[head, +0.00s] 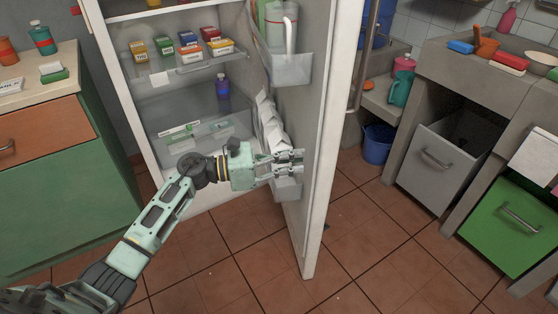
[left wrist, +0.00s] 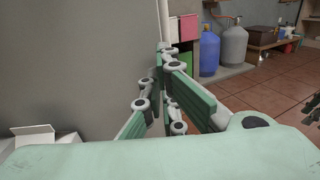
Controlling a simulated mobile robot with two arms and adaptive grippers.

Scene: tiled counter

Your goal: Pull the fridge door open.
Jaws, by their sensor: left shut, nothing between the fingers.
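The fridge door (head: 323,150) stands swung well open, its inner side facing left and its free edge toward me. Its bar handle (head: 361,65) is on the outer side, to the right. The white fridge body (head: 120,70) shows its stocked interior. My left gripper (head: 299,161) is shut and empty at the inner side of the door, by the lower door shelf. In the left wrist view its fingers (left wrist: 165,75) point along the grey inner door surface (left wrist: 75,60). I cannot tell whether they touch the door.
A green cabinet (head: 55,185) stands left of the fridge. Right of the door are a blue bucket (head: 378,143), a grey drawer (head: 445,165) and a green drawer (head: 515,225). The tiled floor (head: 375,250) in front is clear. Gas cylinders (left wrist: 234,47) show in the left wrist view.

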